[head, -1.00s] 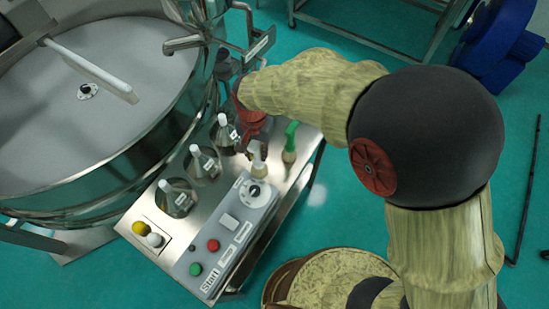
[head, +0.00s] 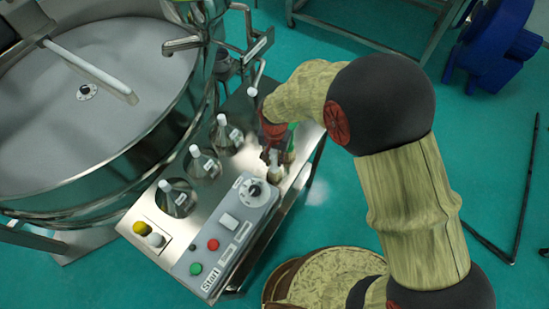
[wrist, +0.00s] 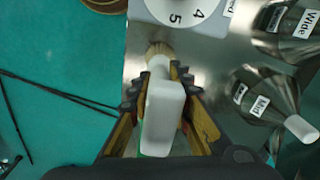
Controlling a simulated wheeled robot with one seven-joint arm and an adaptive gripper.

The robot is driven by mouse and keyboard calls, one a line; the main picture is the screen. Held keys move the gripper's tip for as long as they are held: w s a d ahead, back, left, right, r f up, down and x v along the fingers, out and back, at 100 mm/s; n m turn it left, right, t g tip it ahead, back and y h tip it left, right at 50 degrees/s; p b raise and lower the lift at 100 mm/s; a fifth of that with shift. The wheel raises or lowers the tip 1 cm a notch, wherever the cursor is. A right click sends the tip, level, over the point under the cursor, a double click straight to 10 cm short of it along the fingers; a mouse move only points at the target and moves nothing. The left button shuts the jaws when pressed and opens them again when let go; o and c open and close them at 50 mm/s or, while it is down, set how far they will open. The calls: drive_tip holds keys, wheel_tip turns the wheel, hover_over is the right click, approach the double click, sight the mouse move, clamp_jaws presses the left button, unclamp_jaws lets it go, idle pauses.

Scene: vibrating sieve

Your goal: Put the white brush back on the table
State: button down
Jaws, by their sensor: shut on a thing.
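The white brush (wrist: 163,108) is between the two fingers of my gripper (wrist: 160,80) in the wrist view. The gripper is shut on its white handle, and the tan bristles (wrist: 158,50) point away from me. In the head view the white brush (head: 274,160) shows just below my gripper (head: 272,148), over the steel table (head: 238,168) beside the control dial. I cannot tell whether the bristles touch the table. A green brush (head: 292,145) is close to the right, partly hidden by my gripper. A sliver of green shows under the white handle in the wrist view.
Several metal funnels with white tips, one of them (head: 203,163), stand left of the control box (head: 226,238). The large round sieve (head: 105,110) fills the left side. The table's right edge is close to my gripper.

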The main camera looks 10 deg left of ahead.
drive_tip(key=shift+f, duration=0.1)
drive_tip(key=c, duration=1.6)
unclamp_jaws()
drive_tip(key=shift+c, duration=0.2)
